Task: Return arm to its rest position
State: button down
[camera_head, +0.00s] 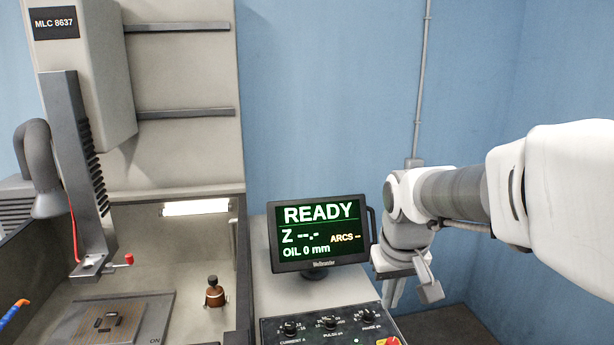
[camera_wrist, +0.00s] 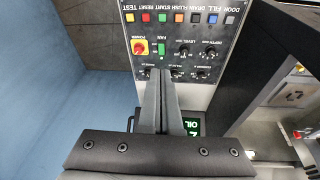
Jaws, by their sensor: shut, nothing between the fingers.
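My arm (camera_head: 455,192) reaches in from the right edge of the head view, bent downward at the wrist. My gripper hangs below the wrist, right of the monitor (camera_head: 318,232), and appears clear of the bench. In the wrist view my gripper (camera_wrist: 161,97) has its two grey fingers together with nothing between them. They overlap the control panel (camera_wrist: 190,45) in that view; whether they touch it cannot be seen, but they look apart from it. The monitor reads READY and OIL 0 mm.
The machine's tank, at left in the head view, holds a dark plate (camera_head: 150,320) and a brown bottle (camera_head: 215,293). A machine head (camera_head: 75,170) hangs above the plate. A blue wall (camera_head: 330,100) stands behind. Floor (camera_head: 465,325) shows right of the panel.

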jog(key=s+r+m+t, duration=0.1)
jog(key=s+r+t, duration=0.1)
jog(key=s, duration=1.4)
jog(key=shift+s+y+b, duration=0.2)
jog(key=shift+y+b, duration=0.1)
jog(key=shift+b, duration=0.1)
jog(key=shift+a, duration=0.2)
